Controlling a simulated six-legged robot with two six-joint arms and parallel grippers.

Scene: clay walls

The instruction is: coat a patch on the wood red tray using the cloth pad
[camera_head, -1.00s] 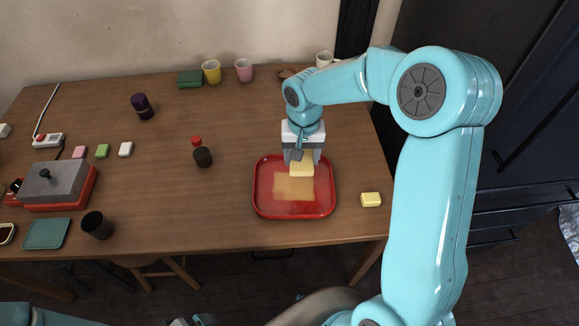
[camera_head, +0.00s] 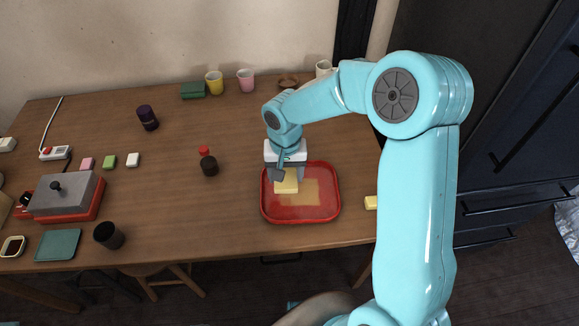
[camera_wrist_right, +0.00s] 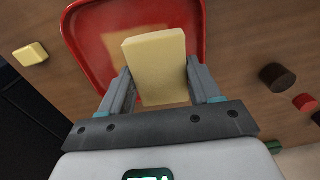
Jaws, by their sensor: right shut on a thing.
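The red tray (camera_head: 300,213) lies on the wooden table, with a pale tan patch (camera_head: 304,192) on its floor. My right gripper (camera_head: 286,177) is shut on the cream cloth pad (camera_head: 287,187) and holds it at the left part of the tray, beside and partly over the patch. In the right wrist view the pad (camera_wrist_right: 155,65) sits between the two fingers and hides part of the patch. I cannot tell whether the pad touches the tray floor. My left gripper is not in view.
A grey box on a red base (camera_head: 62,196) and a black cup (camera_head: 109,235) stand further left. Cups line the back.

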